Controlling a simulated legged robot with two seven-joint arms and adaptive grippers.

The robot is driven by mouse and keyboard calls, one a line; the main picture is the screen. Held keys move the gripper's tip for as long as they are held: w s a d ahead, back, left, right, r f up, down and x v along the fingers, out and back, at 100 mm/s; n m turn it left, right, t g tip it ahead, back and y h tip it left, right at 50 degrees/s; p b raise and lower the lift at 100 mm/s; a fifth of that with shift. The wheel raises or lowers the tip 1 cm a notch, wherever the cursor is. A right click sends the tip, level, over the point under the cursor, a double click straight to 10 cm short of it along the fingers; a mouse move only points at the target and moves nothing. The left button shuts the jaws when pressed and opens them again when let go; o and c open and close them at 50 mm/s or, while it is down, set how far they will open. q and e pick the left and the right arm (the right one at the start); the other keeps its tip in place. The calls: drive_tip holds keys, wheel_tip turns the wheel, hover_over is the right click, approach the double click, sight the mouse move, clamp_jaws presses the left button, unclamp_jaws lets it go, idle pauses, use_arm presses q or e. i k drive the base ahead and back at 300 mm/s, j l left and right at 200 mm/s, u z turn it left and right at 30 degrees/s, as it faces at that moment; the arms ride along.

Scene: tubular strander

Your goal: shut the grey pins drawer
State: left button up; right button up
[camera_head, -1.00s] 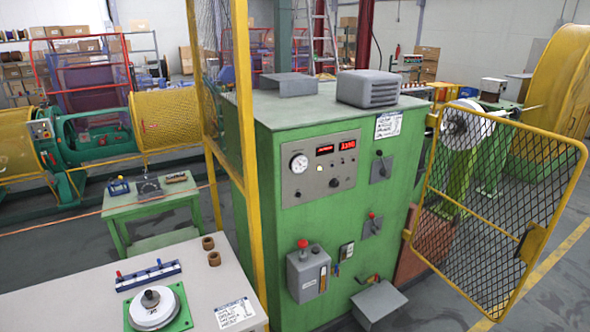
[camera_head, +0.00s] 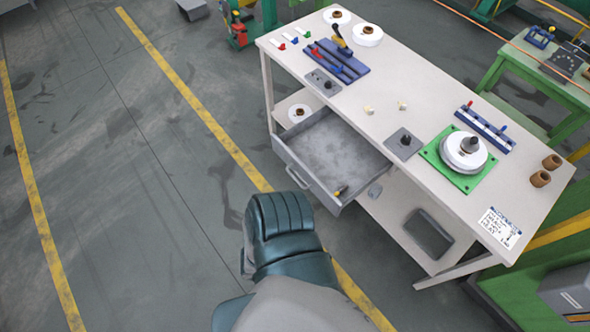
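The grey drawer (camera_head: 335,150) is pulled out from under the white workbench (camera_head: 440,110). Its front panel and handle face the lower left. Its tray looks mostly bare, with one small dark and yellow item (camera_head: 341,190) near the front right corner. A dark teal ribbed hand, which I take as my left gripper (camera_head: 279,212), reaches up from the bottom of the view, just below the drawer's front. It looks close to the handle, but I cannot tell whether it touches. Its fingertips do not show clearly. My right gripper is not in view.
The benchtop holds a blue tool rack (camera_head: 337,62), white spools, a green plate (camera_head: 465,160) with a disc, and brown rings (camera_head: 546,170). A lower shelf carries a dark tray (camera_head: 429,233). Open floor with yellow lines (camera_head: 190,95) lies to the left.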

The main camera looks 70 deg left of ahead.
sight(326, 152)
drive_tip(key=u, duration=2.45)
drive_tip(key=i+l+z, duration=0.15)
drive_tip(key=z, duration=0.25)
